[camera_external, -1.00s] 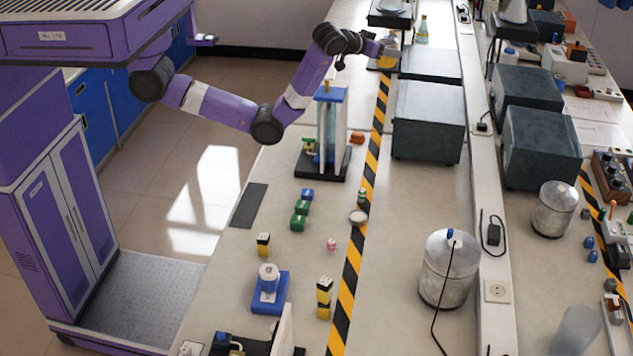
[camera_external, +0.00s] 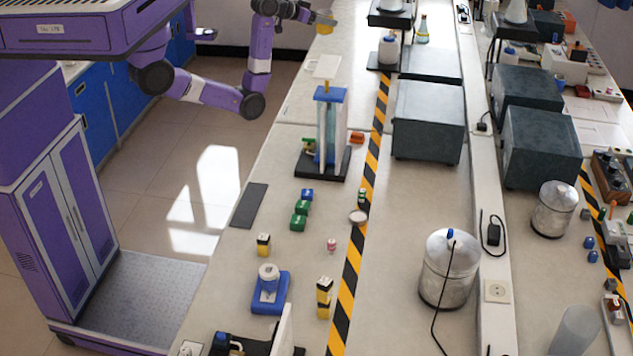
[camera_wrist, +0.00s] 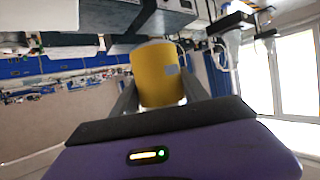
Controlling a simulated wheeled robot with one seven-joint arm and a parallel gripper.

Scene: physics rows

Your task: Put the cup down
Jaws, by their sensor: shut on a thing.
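A yellow cup (camera_wrist: 158,78) is between the two dark fingers of my gripper (camera_wrist: 160,95) in the wrist view. In the external view the yellow cup (camera_external: 325,23) shows at the top, at the end of my arm. My gripper (camera_external: 312,16) is shut on the cup and holds it near the far left part of the long bench (camera_external: 232,262). I cannot tell the exact height of the cup above the bench.
A pale flat sheet (camera_external: 327,66) lies on the bench below the cup. A blue-topped apparatus (camera_external: 331,130) stands nearer. Dark grey boxes (camera_external: 429,120) line the middle.

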